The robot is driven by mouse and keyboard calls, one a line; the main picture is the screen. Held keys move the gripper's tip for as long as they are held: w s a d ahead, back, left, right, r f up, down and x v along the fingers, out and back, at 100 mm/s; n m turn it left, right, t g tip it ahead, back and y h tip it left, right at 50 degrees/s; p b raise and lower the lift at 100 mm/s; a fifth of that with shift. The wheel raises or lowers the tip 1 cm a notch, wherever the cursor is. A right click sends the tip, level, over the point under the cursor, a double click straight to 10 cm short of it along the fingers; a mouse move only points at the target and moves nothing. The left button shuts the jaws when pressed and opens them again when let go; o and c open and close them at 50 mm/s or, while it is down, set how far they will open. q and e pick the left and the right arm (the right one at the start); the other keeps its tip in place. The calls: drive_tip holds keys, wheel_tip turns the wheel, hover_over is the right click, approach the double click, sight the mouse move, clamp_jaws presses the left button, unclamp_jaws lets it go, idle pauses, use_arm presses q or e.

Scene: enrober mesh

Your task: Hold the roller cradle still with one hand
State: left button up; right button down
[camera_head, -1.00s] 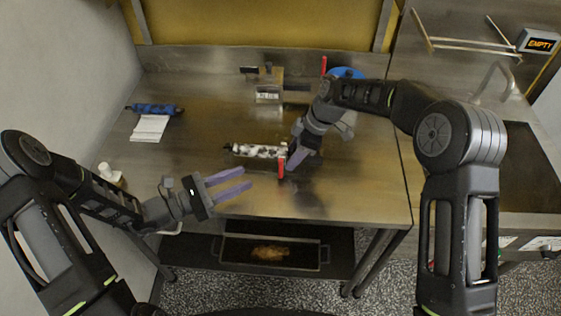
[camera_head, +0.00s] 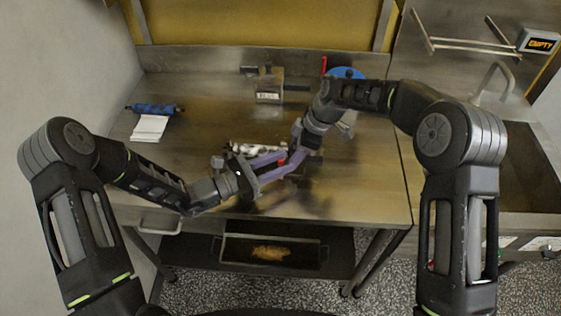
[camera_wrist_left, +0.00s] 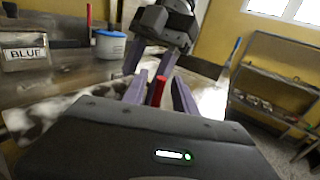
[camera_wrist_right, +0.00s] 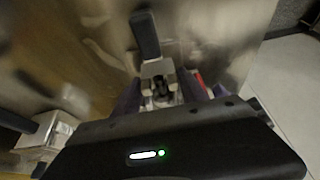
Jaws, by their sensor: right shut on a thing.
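The roller cradle (camera_head: 250,147), a mottled white and dark piece, lies mid-table in the head view, partly covered by my grippers. A red handle (camera_head: 282,159) stands at its right end. My right gripper (camera_head: 293,167) comes down at that end; in the right wrist view its fingers close around a metal block (camera_wrist_right: 158,72), apparently the cradle's end. My left gripper (camera_head: 280,166) is open beside the right one. In the left wrist view the red handle (camera_wrist_left: 157,91) shows between the left fingers, apparently not gripped; contact is unclear.
A blue roll and white sheet (camera_head: 149,127) lie at left. A tray (camera_head: 270,252) sits on the lower shelf. The right front of the table is clear.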

use_arm(q)
drive_tip(key=shift+w+d, duration=0.1)
drive_tip(key=shift+c, duration=0.4)
clamp_jaws()
idle(1.0)
